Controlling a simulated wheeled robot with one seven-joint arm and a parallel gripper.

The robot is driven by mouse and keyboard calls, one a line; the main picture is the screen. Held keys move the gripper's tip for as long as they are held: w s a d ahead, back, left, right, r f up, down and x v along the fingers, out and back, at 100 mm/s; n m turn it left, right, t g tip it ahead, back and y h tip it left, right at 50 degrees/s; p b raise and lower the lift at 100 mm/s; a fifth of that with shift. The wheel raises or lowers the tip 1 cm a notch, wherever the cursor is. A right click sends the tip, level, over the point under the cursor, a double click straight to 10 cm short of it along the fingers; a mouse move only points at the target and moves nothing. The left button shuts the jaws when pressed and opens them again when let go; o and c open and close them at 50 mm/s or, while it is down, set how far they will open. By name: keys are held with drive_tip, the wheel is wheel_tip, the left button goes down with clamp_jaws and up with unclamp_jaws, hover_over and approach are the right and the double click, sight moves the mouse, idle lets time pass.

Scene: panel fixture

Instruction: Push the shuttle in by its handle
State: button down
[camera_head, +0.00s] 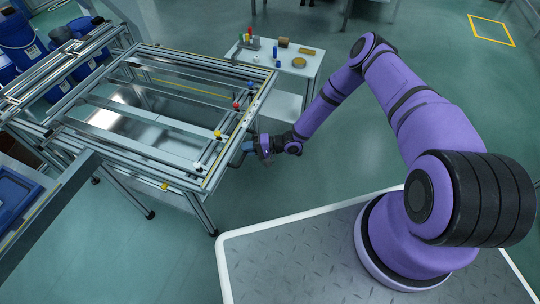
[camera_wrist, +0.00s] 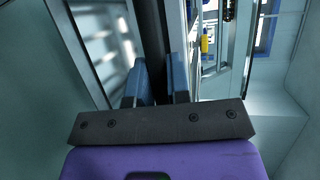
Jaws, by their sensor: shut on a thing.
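The panel fixture (camera_head: 150,134) is a silver aluminium frame with rails, cross bars and shiny panels, left of centre in the head view. My gripper (camera_head: 247,148) is at the fixture's near right edge, low beside the rail with the yellow strip. In the wrist view the two blue fingers of my gripper (camera_wrist: 158,80) are closed around a dark upright bar, which I take to be the shuttle's handle (camera_wrist: 153,35). I cannot tell the shuttle's body apart from the frame.
Red, blue, yellow and white knobs sit along the fixture's right rail. A white side table (camera_head: 279,60) with small coloured parts stands behind my arm. Blue bins (camera_head: 20,38) stand at the far left. A blue tray (camera_head: 14,197) lies at the left edge. Floor right of the fixture is open.

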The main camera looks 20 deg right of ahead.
sight(242, 136)
drive_tip(key=w+a, duration=0.2)
drive_tip(key=a, duration=0.1)
drive_tip(key=w+a, duration=0.3)
drive_tip(key=a, duration=0.1)
drive_tip(key=w+a, duration=0.2)
drive_tip(key=a, duration=0.1)
drive_tip(key=shift+w+a+r, duration=0.1)
drive_tip(key=shift+w+a, duration=0.05)
drive_tip(key=shift+w, duration=0.1)
drive_tip(key=c, duration=1.1)
unclamp_jaws()
drive_tip(key=shift+w+a, duration=0.1)
drive_tip(key=v, duration=1.1)
